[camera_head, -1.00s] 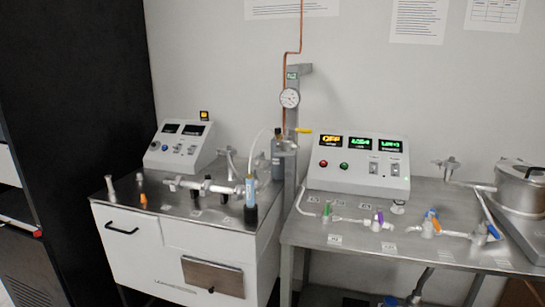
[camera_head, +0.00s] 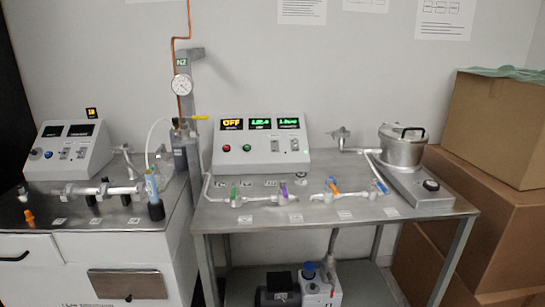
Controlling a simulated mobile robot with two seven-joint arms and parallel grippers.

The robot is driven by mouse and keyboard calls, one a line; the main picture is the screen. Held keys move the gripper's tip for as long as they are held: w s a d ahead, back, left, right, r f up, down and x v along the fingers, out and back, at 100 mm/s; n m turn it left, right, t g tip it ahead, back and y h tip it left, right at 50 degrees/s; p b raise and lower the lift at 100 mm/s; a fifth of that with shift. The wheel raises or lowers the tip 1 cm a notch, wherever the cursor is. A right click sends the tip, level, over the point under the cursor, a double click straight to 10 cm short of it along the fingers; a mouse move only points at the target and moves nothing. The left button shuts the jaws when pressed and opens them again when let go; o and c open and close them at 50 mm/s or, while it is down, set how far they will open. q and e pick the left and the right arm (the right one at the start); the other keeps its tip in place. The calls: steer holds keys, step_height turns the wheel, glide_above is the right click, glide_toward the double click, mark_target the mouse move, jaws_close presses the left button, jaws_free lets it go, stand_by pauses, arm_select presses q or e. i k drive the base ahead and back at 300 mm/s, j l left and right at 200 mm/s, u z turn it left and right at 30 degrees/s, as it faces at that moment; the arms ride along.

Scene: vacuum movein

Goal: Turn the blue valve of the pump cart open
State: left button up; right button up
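A steel bench (camera_head: 290,218) with a pump (camera_head: 320,290) on its lower shelf stands in the middle. A row of glass valves runs along its top, with green (camera_head: 234,191), purple (camera_head: 284,190), orange (camera_head: 334,185) and blue (camera_head: 381,186) handles. The blue handle is at the right end, tilted, beside the round metal pot (camera_head: 402,145). On the white cart (camera_head: 110,268) at left, a light-blue tube (camera_head: 152,188) stands with a dark base. I cannot tell which stand is the pump cart or whether the blue valve is open. Neither gripper shows.
A control box (camera_head: 260,138) with lit displays stands at the back of the bench. A post with a gauge (camera_head: 181,86) and yellow lever (camera_head: 199,118) rises between cart and bench. Cardboard boxes (camera_head: 500,130) crowd the right side. The bench's front strip is clear.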

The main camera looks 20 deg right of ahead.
mark_target(375, 182)
steer(key=z, duration=1.35)
